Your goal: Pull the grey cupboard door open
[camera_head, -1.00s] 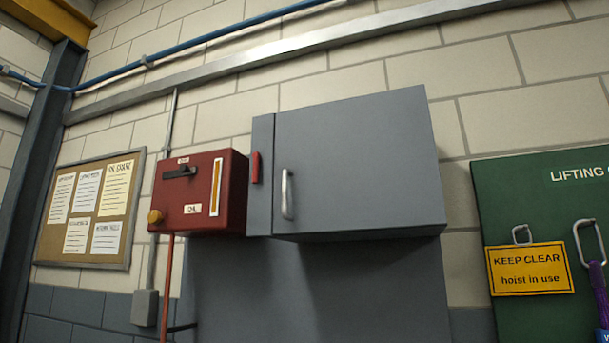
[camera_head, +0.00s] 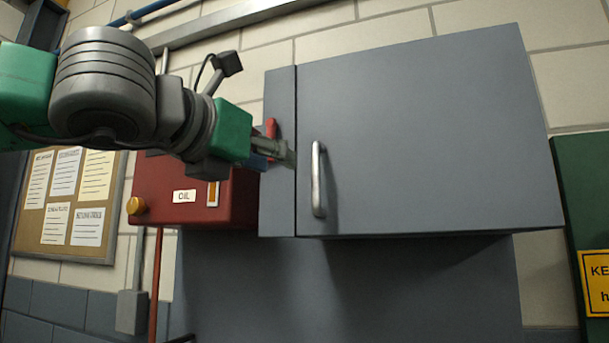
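The grey cupboard door (camera_head: 430,140) appears closed, its left edge against a narrow grey side strip (camera_head: 279,205). A silver upright bar handle (camera_head: 318,180) is on the door near its left edge. A red latch piece (camera_head: 271,127) is on the strip; its lower part is hidden behind my gripper. My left gripper (camera_head: 280,153) comes in from the left, with its fingers in front of the strip, at or near the red latch and left of the bar handle. Whether it touches the latch or is closed on it I cannot tell. My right gripper is out of view.
A red box with an OIL label (camera_head: 160,197) is left of the cupboard, partly hidden by my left arm. A notice board (camera_head: 108,225) hangs farther left. A green panel (camera_head: 585,180) with a yellow sign (camera_head: 597,285) is at the right edge. The space before the door is clear.

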